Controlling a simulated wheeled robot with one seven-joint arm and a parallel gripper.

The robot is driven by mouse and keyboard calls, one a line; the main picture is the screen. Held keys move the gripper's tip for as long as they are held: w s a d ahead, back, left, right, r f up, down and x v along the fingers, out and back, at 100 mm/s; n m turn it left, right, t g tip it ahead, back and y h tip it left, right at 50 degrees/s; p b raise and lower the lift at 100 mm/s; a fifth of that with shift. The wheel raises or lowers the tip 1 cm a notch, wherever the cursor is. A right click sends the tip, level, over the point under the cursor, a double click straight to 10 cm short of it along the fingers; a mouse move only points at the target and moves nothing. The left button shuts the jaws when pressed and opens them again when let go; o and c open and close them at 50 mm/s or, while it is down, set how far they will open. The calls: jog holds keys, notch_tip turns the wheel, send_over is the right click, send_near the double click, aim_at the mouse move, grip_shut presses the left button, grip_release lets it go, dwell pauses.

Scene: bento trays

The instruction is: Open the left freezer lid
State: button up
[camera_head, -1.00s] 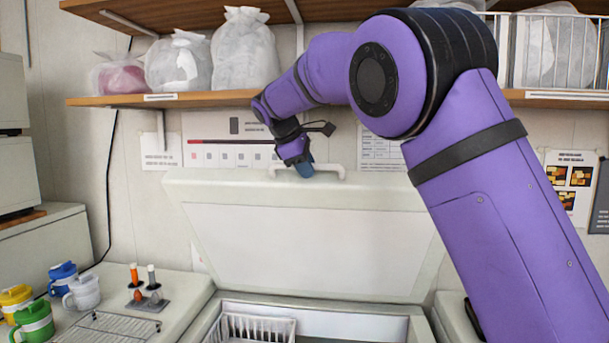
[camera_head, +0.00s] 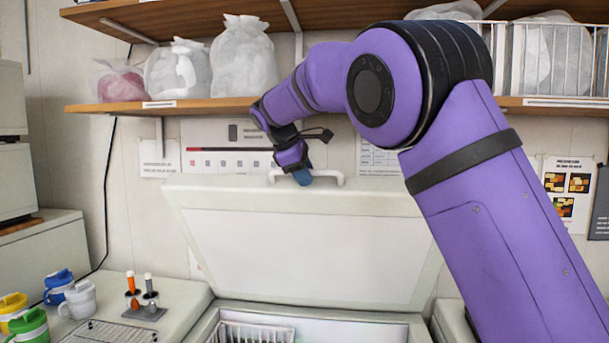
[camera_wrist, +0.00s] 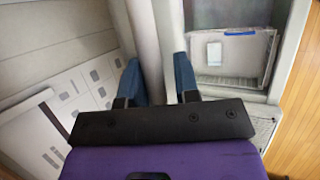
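The left freezer lid (camera_head: 315,250) stands raised and leans back toward the wall, with its white inner panel facing me. Its pale handle (camera_head: 335,177) runs along the top edge. My gripper (camera_head: 302,178) is at the middle of this handle. In the wrist view, the two blue fingers of my gripper (camera_wrist: 158,82) stand apart. A pale bar, seemingly the handle (camera_wrist: 145,30), passes between them; firm contact on both sides cannot be made out. The open freezer (camera_head: 375,325) shows below, with a white wire basket (camera_head: 250,333) inside.
A wooden shelf (camera_head: 215,105) with white bags (camera_head: 243,58) runs above the lid. On the left counter are several coloured mugs (camera_head: 30,325), a stand with two handled tools (camera_head: 145,312) and a wire rack (camera_head: 105,334). A wall poster (camera_head: 215,135) hangs behind.

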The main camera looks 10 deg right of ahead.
jog(key=v, duration=1)
jog(key=shift+r, duration=0.35)
jog(key=s+d+f+m+y, duration=0.2)
jog(key=s+d+m+y, duration=0.3)
jog(key=s+d, duration=1.15)
jog(key=s+f+m, duration=0.2)
jog(key=s+f, duration=0.3)
jog(key=s, duration=0.3)
jog(key=s+d+f+m+t, duration=0.1)
jog(key=s+f+m, duration=0.2)
jog(key=s, duration=0.6)
jog(key=s+d+f+m+t+y, duration=0.1)
jog(key=s+f+m, duration=0.2)
jog(key=s+f, duration=0.4)
jog(key=shift+s+f, duration=0.35)
jog(key=shift+s, duration=0.4)
